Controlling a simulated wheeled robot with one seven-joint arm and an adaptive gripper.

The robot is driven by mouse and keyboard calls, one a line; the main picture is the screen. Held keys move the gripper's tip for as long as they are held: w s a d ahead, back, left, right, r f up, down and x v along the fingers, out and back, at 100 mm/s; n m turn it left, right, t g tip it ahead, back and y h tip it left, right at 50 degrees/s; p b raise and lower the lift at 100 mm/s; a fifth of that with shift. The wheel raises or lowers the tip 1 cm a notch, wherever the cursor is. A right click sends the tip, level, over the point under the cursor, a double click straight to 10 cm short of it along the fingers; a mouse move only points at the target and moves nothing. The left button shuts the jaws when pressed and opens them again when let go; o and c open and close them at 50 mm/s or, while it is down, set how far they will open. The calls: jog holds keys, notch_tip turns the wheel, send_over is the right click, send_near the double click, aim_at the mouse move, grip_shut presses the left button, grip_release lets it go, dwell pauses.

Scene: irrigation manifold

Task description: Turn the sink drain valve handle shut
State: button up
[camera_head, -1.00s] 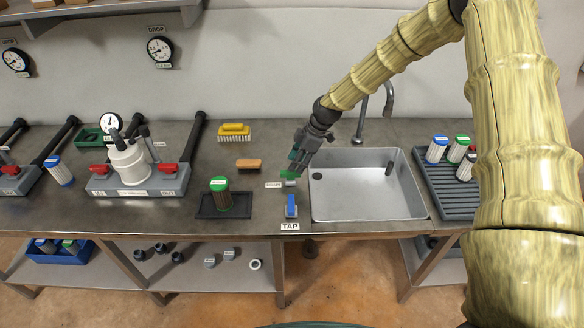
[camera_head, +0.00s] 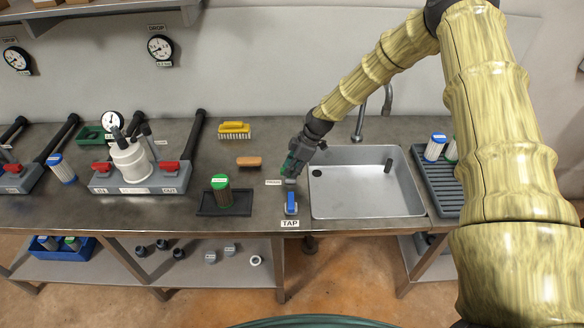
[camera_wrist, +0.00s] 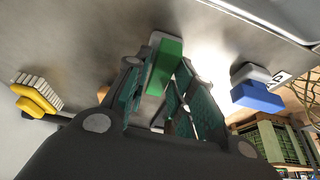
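The green drain valve handle (camera_wrist: 165,66) sits on a small grey base in the wrist view, just beyond and partly between my fingertips. My gripper (camera_wrist: 160,88) has its teal-padded fingers apart, one on each side of the handle's near end; I cannot tell whether either finger touches it. In the head view my gripper (camera_head: 291,168) points down over the valve, left of the sink, and mostly hides the green handle. The DRAIN label (camera_head: 273,182) lies just left of it.
The blue tap handle (camera_head: 291,203) stands close in front of my gripper; it also shows in the wrist view (camera_wrist: 257,97). The sink (camera_head: 365,205) is to the right.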

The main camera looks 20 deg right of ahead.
grip_shut()
jog(key=shift+m, duration=0.3)
jog(key=m+t+b, duration=0.1)
jog(key=m+b, duration=0.1)
jog(key=shift+f+m+h, duration=0.1)
jog(key=shift+m+h, duration=0.2)
jog(key=m+t+b, duration=0.1)
jog(key=m, duration=0.1)
jog(key=m+h, duration=0.1)
jog(key=m, duration=0.2)
jog(key=shift+s+a+m+t+b, duration=0.1)
jog(key=shift+a+m+t+b, duration=0.05)
jog(key=shift+m+t+b, duration=0.2)
jog(key=m+h, duration=0.2)
jog(key=m, duration=0.2)
jog(key=shift+a+t+b, duration=0.1)
jog(key=shift+t+b, duration=0.25)
jog(key=shift+r+m+h, duration=0.1)
jog(key=shift+m+h, duration=0.35)
jog(key=shift+m, duration=0.8)
jog(key=shift+r+m+h, duration=0.1)
jog(key=shift+m+h, duration=0.35)
jog(key=shift+m, duration=0.75)
